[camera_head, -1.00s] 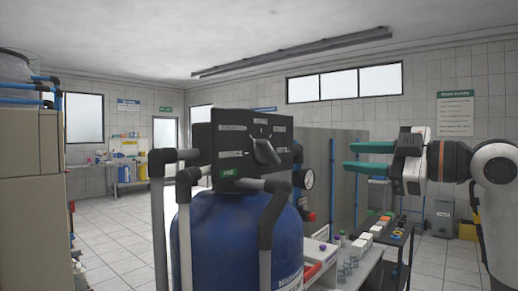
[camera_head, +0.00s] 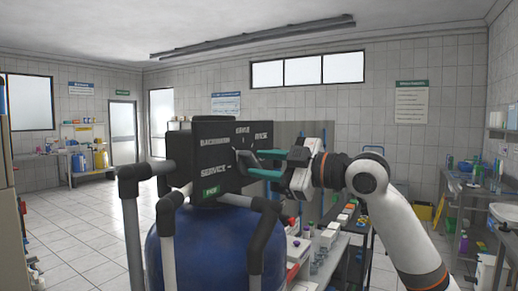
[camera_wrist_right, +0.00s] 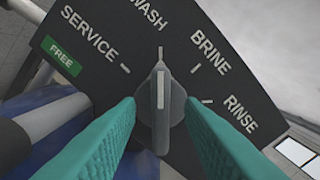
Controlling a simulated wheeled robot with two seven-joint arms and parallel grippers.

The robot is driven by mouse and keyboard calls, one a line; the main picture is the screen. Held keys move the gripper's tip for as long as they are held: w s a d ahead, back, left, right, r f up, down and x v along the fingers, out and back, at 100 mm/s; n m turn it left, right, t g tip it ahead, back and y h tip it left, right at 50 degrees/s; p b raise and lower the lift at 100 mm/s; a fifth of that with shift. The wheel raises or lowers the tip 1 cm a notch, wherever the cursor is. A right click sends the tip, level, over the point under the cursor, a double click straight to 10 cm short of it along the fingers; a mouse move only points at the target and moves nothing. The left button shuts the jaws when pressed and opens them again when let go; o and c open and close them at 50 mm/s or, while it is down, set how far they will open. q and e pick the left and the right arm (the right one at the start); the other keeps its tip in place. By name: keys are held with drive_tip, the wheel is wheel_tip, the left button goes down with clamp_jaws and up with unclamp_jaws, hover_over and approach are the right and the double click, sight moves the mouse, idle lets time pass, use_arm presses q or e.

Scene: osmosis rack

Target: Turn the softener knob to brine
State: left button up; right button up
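The softener knob (camera_wrist_right: 161,108) is a grey pointer knob on a black control panel (camera_wrist_right: 108,70). Its white line points straight up in the right wrist view, at the tick by the partly cut-off "WASH" label. The "BRINE" label (camera_wrist_right: 210,50) and its tick are up and right of the knob. In the head view the knob (camera_head: 246,160) is partly hidden by my gripper. My right gripper (camera_wrist_right: 161,103) is open, with one teal finger on each side of the knob; I cannot tell whether either touches. It also shows in the head view (camera_head: 254,163). My left gripper is not in view.
The panel sits above a blue tank (camera_head: 208,242) with grey pipes (camera_head: 131,215) in front. A bench (camera_head: 325,262) with bottles and small boxes stands right of the tank, below my right arm. Open tiled floor lies at the left.

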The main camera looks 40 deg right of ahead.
drive_tip(key=shift+w+a+p, duration=0.2)
drive_tip(key=shift+w+p, duration=0.1)
drive_tip(key=shift+w, duration=0.35)
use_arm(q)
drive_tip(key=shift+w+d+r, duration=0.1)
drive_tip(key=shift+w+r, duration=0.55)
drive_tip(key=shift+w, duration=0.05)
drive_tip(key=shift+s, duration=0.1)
use_arm(e)
drive_tip(key=shift+c, duration=0.5)
clamp_jaws()
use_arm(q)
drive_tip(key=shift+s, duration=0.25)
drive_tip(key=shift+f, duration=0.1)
use_arm(e)
drive_tip(key=shift+m, duration=0.3)
drive_tip(key=m, duration=0.3)
drive_tip(key=shift+d+m, duration=0.1)
drive_tip(key=shift+m, duration=0.2)
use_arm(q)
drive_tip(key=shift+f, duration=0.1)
use_arm(e)
drive_tip(key=shift+w+r+m, duration=0.1)
drive_tip(key=shift+m, duration=2.1)
drive_tip(key=shift+d, duration=0.1)
